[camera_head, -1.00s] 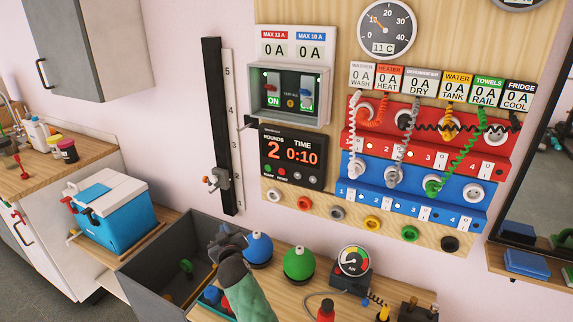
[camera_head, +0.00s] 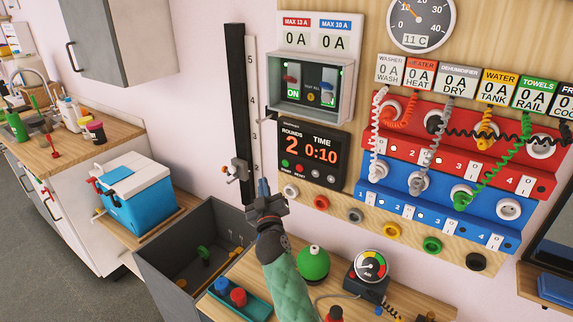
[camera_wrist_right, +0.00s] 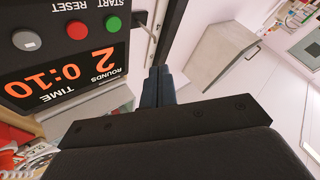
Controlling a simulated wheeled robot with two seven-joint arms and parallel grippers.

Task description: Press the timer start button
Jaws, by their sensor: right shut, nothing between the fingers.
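The black timer (camera_head: 310,150) hangs on the wall panel and reads ROUNDS 2 and TIME 0:10. Its green start button (camera_head: 285,163) is at the lower left, beside the red reset button (camera_head: 299,168). In the right wrist view the timer (camera_wrist_right: 62,75) appears upside down, with the green start button (camera_wrist_right: 114,24) near the top. My right gripper (camera_head: 263,188) is shut and empty, below and left of the start button, apart from it. Its dark fingertips (camera_wrist_right: 158,75) lie right of the timer in the wrist view. My left gripper is not in view.
A breaker box (camera_head: 310,88) sits above the timer. A black vertical rail (camera_head: 236,100) with a metal clamp (camera_head: 240,170) stands close left of my gripper. Coloured ring sockets (camera_head: 355,215) line the panel below. A grey bin (camera_head: 170,250) and green ball (camera_head: 313,263) are lower down.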

